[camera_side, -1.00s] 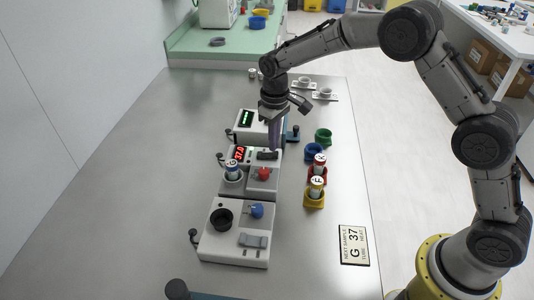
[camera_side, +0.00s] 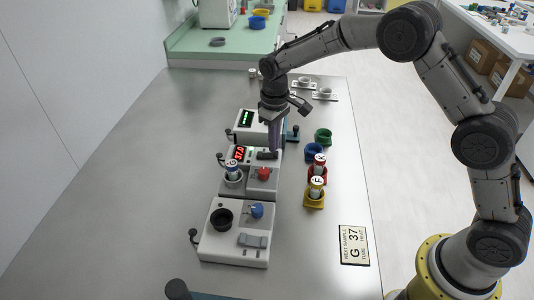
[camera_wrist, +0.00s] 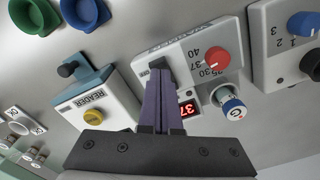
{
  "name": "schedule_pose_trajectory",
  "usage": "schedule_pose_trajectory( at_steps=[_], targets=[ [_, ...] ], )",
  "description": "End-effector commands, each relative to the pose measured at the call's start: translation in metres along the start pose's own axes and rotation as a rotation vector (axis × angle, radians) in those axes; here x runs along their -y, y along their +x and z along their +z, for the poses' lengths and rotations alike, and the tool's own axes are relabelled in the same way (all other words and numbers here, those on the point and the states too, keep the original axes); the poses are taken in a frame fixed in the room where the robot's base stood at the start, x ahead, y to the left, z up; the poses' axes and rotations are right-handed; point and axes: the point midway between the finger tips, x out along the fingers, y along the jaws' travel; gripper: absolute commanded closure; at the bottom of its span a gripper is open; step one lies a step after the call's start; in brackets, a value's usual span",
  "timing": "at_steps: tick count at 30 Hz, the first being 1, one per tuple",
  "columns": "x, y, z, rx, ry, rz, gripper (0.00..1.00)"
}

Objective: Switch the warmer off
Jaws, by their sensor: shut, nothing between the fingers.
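The warmer (camera_side: 262,184) is a pale box in the middle of the bench. It has a red knob (camera_side: 263,173), a lit red display (camera_side: 238,153) and a dark rocker switch (camera_side: 267,155). In the wrist view the warmer (camera_wrist: 188,50) shows its red dial (camera_wrist: 217,59) and a lit 37 display (camera_wrist: 187,108). A vial marked G (camera_wrist: 234,108) stands in its well. My gripper (camera_side: 274,149) is shut and empty, pointing down at the switch. In the wrist view its purple fingertips (camera_wrist: 159,76) overlap the switch (camera_wrist: 158,63); I cannot tell whether they touch.
The reader (camera_wrist: 110,105) with a yellow knob stands beside the warmer. Another unit (camera_side: 225,245) with a blue knob is nearer the camera. Vials K and F stand in red and yellow holders (camera_side: 314,200). A card (camera_side: 354,245) reads G 37. The bench's left side is clear.

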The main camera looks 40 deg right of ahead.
Motion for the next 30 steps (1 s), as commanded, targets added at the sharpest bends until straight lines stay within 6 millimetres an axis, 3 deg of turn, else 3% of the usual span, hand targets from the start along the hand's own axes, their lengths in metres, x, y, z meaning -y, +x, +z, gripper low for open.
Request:
schedule_pose_trajectory(
  at_steps=[30],
  targets=[
    [0.0,0.014,0.0,0.001,0.0,0.0,1.0]
  ],
)
